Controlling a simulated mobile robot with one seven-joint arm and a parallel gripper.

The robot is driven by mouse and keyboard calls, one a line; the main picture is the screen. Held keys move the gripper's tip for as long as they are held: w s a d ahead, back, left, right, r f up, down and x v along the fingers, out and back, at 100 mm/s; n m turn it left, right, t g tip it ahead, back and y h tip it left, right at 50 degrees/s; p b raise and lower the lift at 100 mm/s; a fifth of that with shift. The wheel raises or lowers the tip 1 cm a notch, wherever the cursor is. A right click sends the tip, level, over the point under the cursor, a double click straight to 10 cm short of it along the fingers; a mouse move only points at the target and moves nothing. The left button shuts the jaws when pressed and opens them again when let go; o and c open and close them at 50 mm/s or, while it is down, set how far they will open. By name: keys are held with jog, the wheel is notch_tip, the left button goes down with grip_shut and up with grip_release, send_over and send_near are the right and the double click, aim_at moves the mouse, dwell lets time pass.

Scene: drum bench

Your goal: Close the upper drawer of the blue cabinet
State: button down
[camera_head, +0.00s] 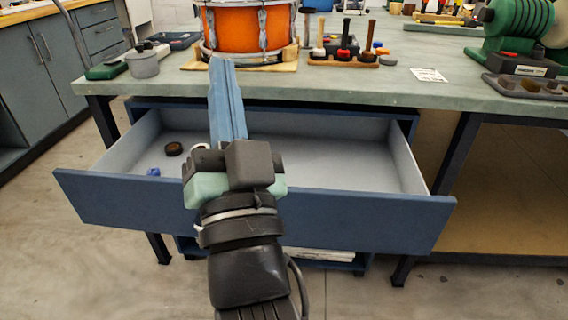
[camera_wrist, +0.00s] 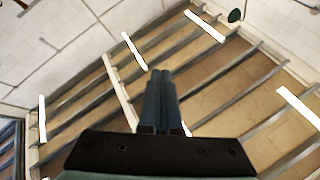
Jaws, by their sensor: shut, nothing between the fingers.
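The upper drawer (camera_head: 345,214) of the blue cabinet (camera_head: 405,127) is pulled well out from under the bench in the head view. Its pale inside holds a dark round piece (camera_head: 173,149), a small blue piece (camera_head: 153,172) and a partly hidden whitish ring. My gripper (camera_head: 222,64) is in front of the drawer's middle and hides part of its front and inside. Its blue fingers are together and empty, pointing upward. In the wrist view the shut fingers (camera_wrist: 160,75) stand against the ceiling; no drawer shows there. I cannot tell whether my gripper touches the drawer.
The bench top (camera_head: 400,85) overhangs the drawer. An orange drum (camera_head: 247,28), a rack of tools (camera_head: 343,55), a grey pot (camera_head: 143,65) and a green machine (camera_head: 518,22) stand on it. Dark bench legs (camera_head: 455,160) flank the cabinet. Bare floor (camera_head: 60,270) lies in front.

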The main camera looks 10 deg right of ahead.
notch_tip(320, 180, down, 8)
jog(key=w+d+f+m+g+h+p, duration=0.1)
jog(key=d+m+g+p, duration=0.1)
jog(key=m+p, duration=0.25)
jog(key=m+g+h+p, duration=0.5)
jog(key=m+p, duration=0.3)
jog(key=m, duration=0.4)
send_near(310, 217)
jog(key=b+x, duration=0.1)
jog(key=x, duration=0.6)
